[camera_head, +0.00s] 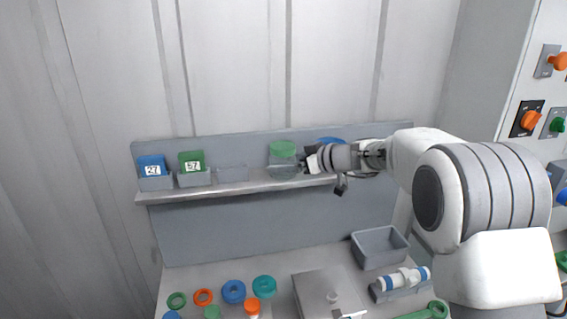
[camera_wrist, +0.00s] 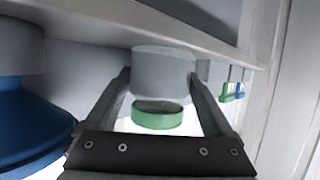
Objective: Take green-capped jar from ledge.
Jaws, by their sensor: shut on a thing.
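The jar's base appears to touch the ledge. The right side of the jar is partly hidden by the gripper in the head view.
A blue-topped jar (camera_head: 330,139) stands close behind my gripper, mostly hidden. To the left are grey holders with a blue card (camera_head: 152,162) and a green card (camera_head: 191,158). Below are a grey bin (camera_head: 379,248), a metal box (camera_head: 322,291) and several coloured rings.

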